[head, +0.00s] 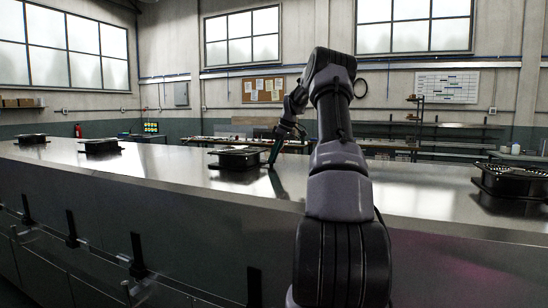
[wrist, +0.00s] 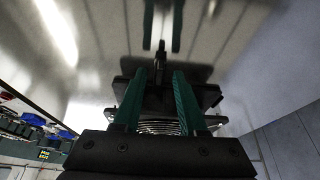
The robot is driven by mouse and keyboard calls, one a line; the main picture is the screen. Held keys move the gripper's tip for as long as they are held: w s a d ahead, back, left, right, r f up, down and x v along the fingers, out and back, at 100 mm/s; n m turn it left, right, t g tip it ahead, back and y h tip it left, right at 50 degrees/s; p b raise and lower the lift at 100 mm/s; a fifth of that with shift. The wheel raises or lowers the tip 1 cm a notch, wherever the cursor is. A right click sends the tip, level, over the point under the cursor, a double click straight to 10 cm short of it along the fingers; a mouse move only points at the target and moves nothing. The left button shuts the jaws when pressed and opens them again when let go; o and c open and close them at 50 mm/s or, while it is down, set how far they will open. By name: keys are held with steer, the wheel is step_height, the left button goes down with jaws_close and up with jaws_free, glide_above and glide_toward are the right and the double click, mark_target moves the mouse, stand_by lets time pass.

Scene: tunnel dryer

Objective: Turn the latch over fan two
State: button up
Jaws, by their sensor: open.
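My gripper (head: 274,152) hangs over the steel dryer top, fingers down, at the right side of a dark fan unit (head: 236,158). In the wrist view my gripper (wrist: 164,76) is open, with its two green fingers apart. Beyond and between them lies the dark fan unit (wrist: 207,95) with a wire grille. A small dark upright piece (wrist: 161,50), possibly the latch, shows between the fingertips; I cannot tell whether either finger touches it. No number is readable, so I cannot tell which unit is fan two.
The long steel dryer top (head: 400,183) is bare between the fan units. Other units stand at the right (head: 512,180) and left (head: 101,146). Black levers (head: 138,254) stick up along the dryer's front. Shelves and benches stand behind.

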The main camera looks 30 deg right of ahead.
steer(key=v, duration=1)
steer(key=shift+r, duration=0.25)
steer(key=s+a+r+m+h, duration=0.15)
steer(key=s+a+r, duration=0.25)
steer(key=s+a, duration=0.5)
steer(key=s+a+r+m, duration=0.3)
steer(key=s+a+r, duration=0.25)
steer(key=a, duration=0.85)
steer(key=s+a+f+m+t, duration=0.1)
steer(key=s+a+f+m, duration=0.1)
steer(key=s, duration=0.6)
steer(key=s+a+f+m+t, duration=0.1)
steer(key=s+a+f+m, duration=0.2)
steer(key=s, duration=0.5)
steer(key=s+a+f+m+t, duration=0.1)
steer(key=s+a+f+m, duration=0.1)
steer(key=s, duration=0.6)
steer(key=a+f, duration=0.1)
steer(key=a, duration=0.1)
steer(key=shift+s+a+f+t+y, duration=0.3)
steer(key=shift+s+a+y, duration=0.05)
steer(key=shift+a, duration=0.05)
steer(key=shift+m, duration=0.25)
